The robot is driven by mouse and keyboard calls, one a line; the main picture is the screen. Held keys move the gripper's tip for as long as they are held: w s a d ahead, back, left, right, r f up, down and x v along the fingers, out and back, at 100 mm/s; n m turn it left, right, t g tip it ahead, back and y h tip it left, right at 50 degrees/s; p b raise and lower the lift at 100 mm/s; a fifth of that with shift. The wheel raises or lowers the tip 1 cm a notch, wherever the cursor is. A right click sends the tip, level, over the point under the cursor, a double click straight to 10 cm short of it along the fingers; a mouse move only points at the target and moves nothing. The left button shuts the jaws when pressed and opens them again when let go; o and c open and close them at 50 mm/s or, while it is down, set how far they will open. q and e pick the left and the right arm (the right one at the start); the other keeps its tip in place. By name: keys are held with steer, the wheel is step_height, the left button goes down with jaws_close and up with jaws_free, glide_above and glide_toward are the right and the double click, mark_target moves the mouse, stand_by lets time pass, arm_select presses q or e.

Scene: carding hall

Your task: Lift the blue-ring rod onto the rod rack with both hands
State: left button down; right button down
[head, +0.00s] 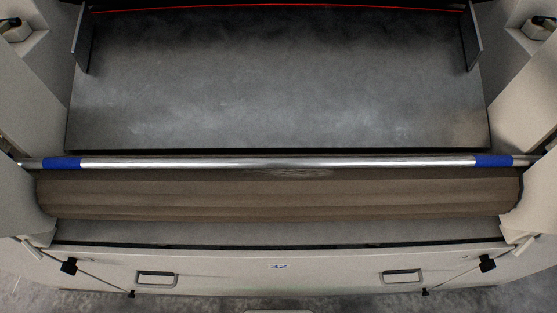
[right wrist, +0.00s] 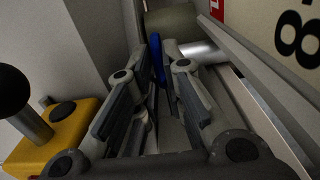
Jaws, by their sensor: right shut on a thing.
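The blue-ring rod (head: 278,162) is a long silvery bar with a blue band near each end. In the head view it lies level across the picture, just beyond and along a brown roll (head: 280,193). In the right wrist view my right gripper (right wrist: 160,62) is shut on the rod, with blue (right wrist: 157,58) showing between its fingers. A bright metal length (right wrist: 200,52) shows just right of the fingers. Neither gripper shows in the head view, and my left gripper is in no view. I cannot make out the rod rack.
A wide grey metal plate (head: 278,80) lies beyond the rod, with pale machine walls at both sides. A pale front panel (head: 278,267) with two handles is nearer. In the wrist view a yellow block (right wrist: 55,132) with a black knob stands left of the gripper.

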step_height(320, 180, up, 31)
steer(key=p, duration=3)
steer(key=shift+d+p, duration=0.15)
steer(key=shift+p, duration=0.15)
steer(key=w+b, duration=0.1)
steer(key=w+f+b, duration=0.1)
steer(key=w, duration=0.1)
steer(key=w+b, duration=0.1)
steer(key=w, duration=0.1)
steer(key=shift+f+b, duration=0.3)
steer(key=shift+f, duration=0.1)
